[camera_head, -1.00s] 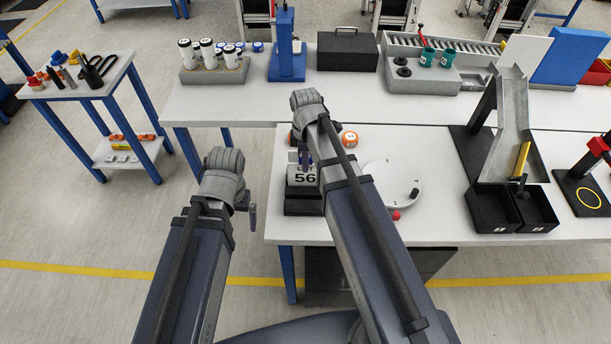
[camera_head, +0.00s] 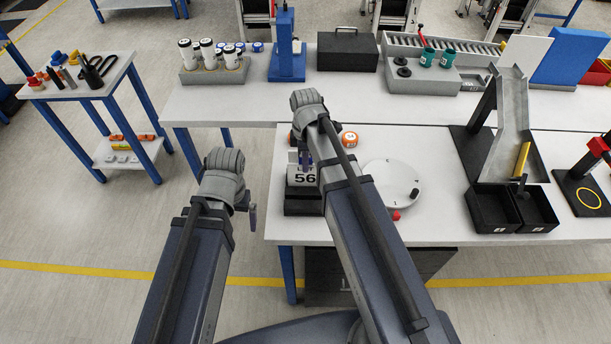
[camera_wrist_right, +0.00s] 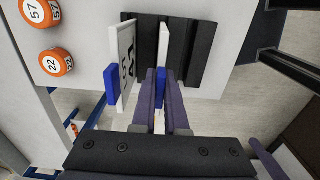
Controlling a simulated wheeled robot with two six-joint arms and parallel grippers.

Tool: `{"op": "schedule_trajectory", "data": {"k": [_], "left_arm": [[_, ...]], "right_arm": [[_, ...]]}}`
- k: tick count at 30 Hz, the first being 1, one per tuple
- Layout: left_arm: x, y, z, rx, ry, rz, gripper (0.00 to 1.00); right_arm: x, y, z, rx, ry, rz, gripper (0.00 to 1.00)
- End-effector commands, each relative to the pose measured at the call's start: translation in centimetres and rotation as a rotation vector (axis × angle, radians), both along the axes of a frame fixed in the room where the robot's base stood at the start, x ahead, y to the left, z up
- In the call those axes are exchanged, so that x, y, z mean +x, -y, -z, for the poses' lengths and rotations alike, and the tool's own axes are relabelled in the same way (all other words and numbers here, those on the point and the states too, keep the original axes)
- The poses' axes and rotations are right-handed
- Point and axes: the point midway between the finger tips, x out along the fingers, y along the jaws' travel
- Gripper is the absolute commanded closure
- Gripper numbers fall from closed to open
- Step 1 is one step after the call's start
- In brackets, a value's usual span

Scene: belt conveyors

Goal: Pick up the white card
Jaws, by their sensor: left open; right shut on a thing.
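In the right wrist view, a thin white card (camera_wrist_right: 163,45) stands nearly edge-on in the dark slotted holder (camera_wrist_right: 198,58). My right gripper (camera_wrist_right: 160,92) is shut on this card's blue tab, with a purple finger on each side. A second white card (camera_wrist_right: 126,50) with black print and its own blue tab stands just left of it, apart from the fingers.
Orange-rimmed numbered discs (camera_wrist_right: 56,62) lie beside the holder. A white turntable (camera_head: 390,187) stands right of my right arm. A grey chute (camera_head: 512,110) leads to black bins (camera_head: 512,208). The table's near edge runs close below the holder.

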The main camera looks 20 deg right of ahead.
Motion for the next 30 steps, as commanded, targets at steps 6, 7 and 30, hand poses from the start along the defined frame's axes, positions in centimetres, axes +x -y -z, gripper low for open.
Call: {"op": "schedule_trajectory", "data": {"k": [6,7,30], "left_arm": [[0.0,0.0,0.0,0.0,0.0,0.0,0.0],[0.0,0.0,0.0,0.0,0.0,0.0,0.0],[0.0,0.0,-5.5,-0.002,0.001,-0.011,0.0]], "right_arm": [[0.0,0.0,0.0,0.0,0.0,0.0,1.0],[0.0,0.0,0.0,0.0,0.0,0.0,1.0],[0.0,0.0,-5.5,0.0,0.0,0.0,1.0]]}}
